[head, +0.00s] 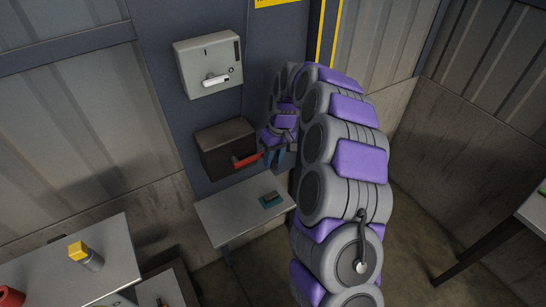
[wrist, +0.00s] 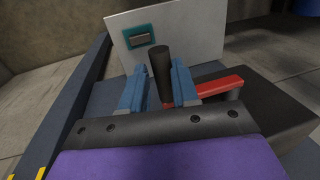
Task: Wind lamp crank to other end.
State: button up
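The crank is a red arm (head: 248,159) on the front of a dark box (head: 226,148) fixed to the blue wall column. In the wrist view the red arm (wrist: 218,84) runs from the box (wrist: 272,112) to a black upright handle (wrist: 160,66). My gripper (head: 279,155) is at the crank's outer end. In the wrist view its two blue fingers (wrist: 158,82) stand on either side of the handle. A gap shows on the left; the right finger looks close to or touching the handle. The fingers look open around it. No lamp is identifiable.
A grey switch box (head: 208,65) with a white lever is above the crank box. A small table (head: 232,219) below holds a teal item (head: 271,199). A workbench (head: 110,243) with a yellow-capped bottle (head: 85,256) is at lower left; another table (head: 500,232) is at right.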

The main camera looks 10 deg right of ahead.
jog(key=shift+a, duration=0.25)
grip_shut()
jog(key=shift+d, duration=0.15)
jog(key=shift+r, duration=0.3)
